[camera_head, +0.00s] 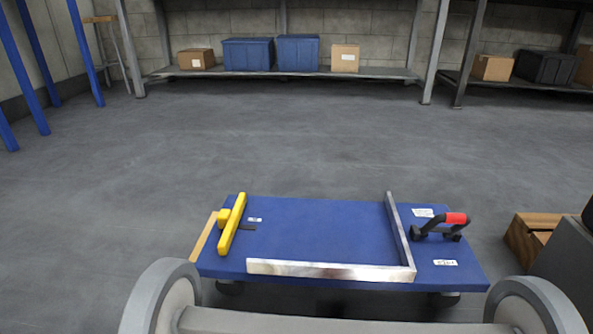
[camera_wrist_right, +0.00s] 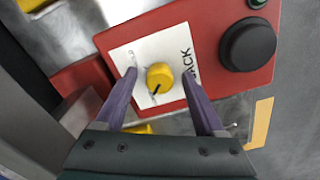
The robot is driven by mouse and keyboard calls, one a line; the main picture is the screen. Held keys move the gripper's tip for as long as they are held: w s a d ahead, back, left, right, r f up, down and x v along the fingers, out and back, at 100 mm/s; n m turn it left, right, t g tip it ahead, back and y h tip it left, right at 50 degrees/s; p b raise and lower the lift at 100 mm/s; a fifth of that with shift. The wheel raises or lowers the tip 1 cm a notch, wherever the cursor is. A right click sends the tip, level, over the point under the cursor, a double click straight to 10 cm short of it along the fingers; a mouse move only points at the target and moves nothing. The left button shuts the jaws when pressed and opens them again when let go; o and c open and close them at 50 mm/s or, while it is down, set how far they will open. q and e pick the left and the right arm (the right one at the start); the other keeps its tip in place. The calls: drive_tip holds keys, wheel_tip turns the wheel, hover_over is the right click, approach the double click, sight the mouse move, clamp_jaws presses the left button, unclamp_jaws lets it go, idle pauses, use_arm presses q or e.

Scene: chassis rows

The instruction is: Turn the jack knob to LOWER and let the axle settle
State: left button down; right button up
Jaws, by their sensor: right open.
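In the right wrist view, the yellow jack knob (camera_wrist_right: 160,77) sits on a white plate (camera_wrist_right: 150,41) marked JACK, on a red box (camera_wrist_right: 205,26). Its dark pointer line points down and left in the picture; the small marks around it are too small to read. My right gripper (camera_wrist_right: 160,74) is open, its two purple-grey fingers on either side of the knob with gaps showing. In the head view, a grey bar between round, wheel-like parts crosses the bottom edge; I cannot tell whether it is the axle. My left gripper is not in view.
A large black round button (camera_wrist_right: 248,44) and a green button (camera_wrist_right: 257,3) are on the same box. In the head view, a blue cart (camera_head: 310,228) carries a yellow bar (camera_head: 232,225), metal bars (camera_head: 330,271) and a red-grip handle (camera_head: 456,218). Open floor lies behind it.

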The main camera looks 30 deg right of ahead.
wheel_tip(320, 180, up, 10)
drive_tip(key=p, duration=0.9)
drive_tip(key=shift+f, duration=0.1)
